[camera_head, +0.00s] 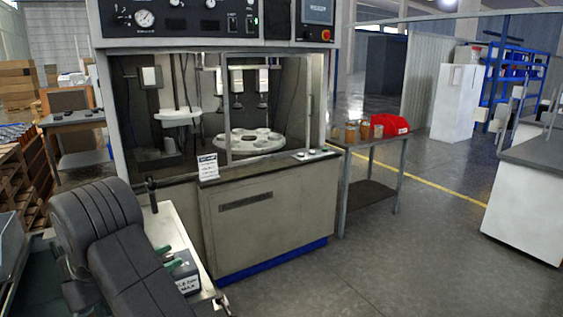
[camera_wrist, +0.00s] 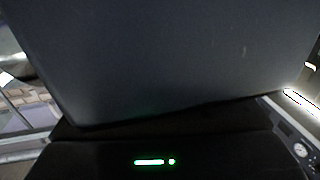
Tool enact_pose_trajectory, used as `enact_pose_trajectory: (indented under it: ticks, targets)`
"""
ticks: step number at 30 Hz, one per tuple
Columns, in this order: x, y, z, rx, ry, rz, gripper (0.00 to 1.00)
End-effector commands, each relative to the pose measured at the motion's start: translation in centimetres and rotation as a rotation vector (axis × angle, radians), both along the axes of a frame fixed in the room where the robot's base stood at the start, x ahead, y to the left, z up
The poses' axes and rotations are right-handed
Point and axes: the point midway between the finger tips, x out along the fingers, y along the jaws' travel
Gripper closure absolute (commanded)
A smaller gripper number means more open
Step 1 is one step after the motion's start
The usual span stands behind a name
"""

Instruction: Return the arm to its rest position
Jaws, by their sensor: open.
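My arm (camera_head: 105,240) shows at the lower left of the head view as a thick dark grey link, folded close to my body. My gripper's fingertips show in neither view. The wrist view is mostly filled by a large dark grey surface very close to the camera, with a black part below it carrying a small green light. No object is seen held.
A test machine (camera_head: 265,220) with a round white carousel (camera_head: 248,141) stands ahead. A side table (camera_head: 372,142) right of it holds small orange-brown cups and a red bin (camera_head: 389,125). A white-sided counter (camera_head: 525,205) stands far right. The floor between is clear.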

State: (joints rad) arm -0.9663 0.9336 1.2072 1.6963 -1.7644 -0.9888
Motion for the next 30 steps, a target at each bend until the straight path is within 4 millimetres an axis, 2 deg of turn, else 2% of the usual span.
enact_pose_trajectory:
  ticks: [7, 11, 30]
  targets:
    - [-0.1, 0.2, 0.0, 0.0, 0.0, 0.0, 0.4]
    - [-0.8, 1.0, -0.1, 0.001, 0.0, -0.003, 0.4]
    - [-9.1, 10.2, -0.1, 0.002, -0.001, -0.002, 0.4]
